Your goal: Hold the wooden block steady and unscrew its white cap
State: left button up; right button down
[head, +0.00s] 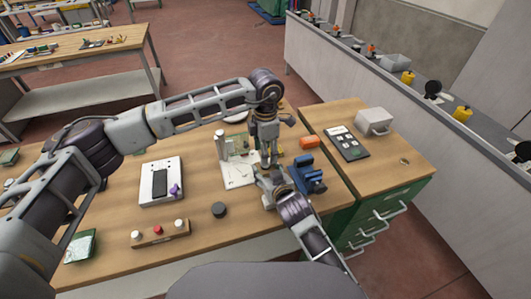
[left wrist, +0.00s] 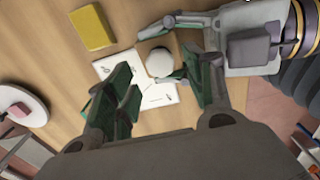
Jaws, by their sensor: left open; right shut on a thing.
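My left gripper (head: 266,152) hangs just above the right one. In the left wrist view its green-padded fingers (left wrist: 163,92) are open and empty, with the cap beyond and between the tips.
A blue vise (head: 307,175) stands close right of my right gripper. A printed sheet (head: 238,172) lies beside the grippers. An orange block (head: 308,142), black puck (head: 219,210), wooden strip with knobs (head: 160,235) and white device (head: 161,182) are nearby.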

jog(key=shift+c, duration=2.2)
grip_release()
jog(key=shift+s, duration=0.15)
jog(key=shift+v, duration=5.85)
jog(key=shift+r, duration=0.1)
